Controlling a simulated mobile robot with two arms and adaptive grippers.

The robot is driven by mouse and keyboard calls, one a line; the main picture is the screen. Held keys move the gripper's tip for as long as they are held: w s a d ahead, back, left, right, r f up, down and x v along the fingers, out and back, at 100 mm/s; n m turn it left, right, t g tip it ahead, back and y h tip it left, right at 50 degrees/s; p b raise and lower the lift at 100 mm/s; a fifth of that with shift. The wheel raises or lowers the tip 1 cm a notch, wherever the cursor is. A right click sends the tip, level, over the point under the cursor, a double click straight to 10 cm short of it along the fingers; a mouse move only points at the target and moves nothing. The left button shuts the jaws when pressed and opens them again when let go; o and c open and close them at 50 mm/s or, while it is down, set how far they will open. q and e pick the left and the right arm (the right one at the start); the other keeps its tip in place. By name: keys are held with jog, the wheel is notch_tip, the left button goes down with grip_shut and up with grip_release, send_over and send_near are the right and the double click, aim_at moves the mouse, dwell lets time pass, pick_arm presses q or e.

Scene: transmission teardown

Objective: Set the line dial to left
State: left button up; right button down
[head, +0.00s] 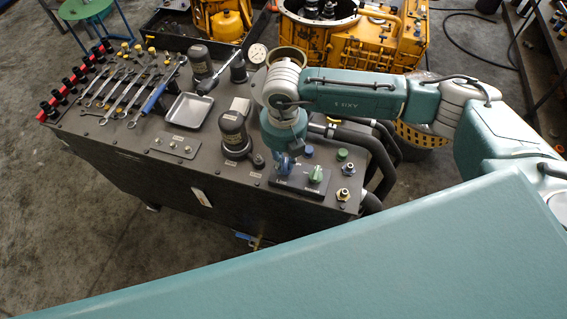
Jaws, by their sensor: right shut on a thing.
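A black control panel (301,190) sits at the right front of the dark bench top. It carries a blue dial (283,169) on its left and a green dial (315,175) on its right. My right gripper (284,158) points down from above and is shut on the blue dial. The wrist and fingers partly cover the blue dial, so I cannot tell which way it points. My left gripper is not in view.
A dark cylinder (234,133) stands just left of my right gripper. Metal fittings (343,195) sit right of the panel, and black hoses (371,152) run behind it. A tray (187,111) and several wrenches (128,100) lie farther left. A yellow transmission housing (359,45) stands behind.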

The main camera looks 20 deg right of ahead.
aim_at(284, 165)
jog(key=n+b, duration=0.2)
jog(key=b, duration=0.1)
jog(key=n+b, duration=0.2)
jog(key=b, duration=0.1)
jog(key=shift+f+n, duration=0.2)
jog(key=shift+n, duration=0.2)
jog(key=shift+r+n+b, duration=0.2)
jog(key=shift+n+b, duration=0.6)
jog(key=shift+b, duration=0.15)
jog(key=shift+r, duration=0.1)
jog(key=c, duration=1.6)
grip_release()
jog(key=shift+s, duration=0.15)
jog(key=shift+c, duration=0.2)
notch_tip(284, 165, up, 12)
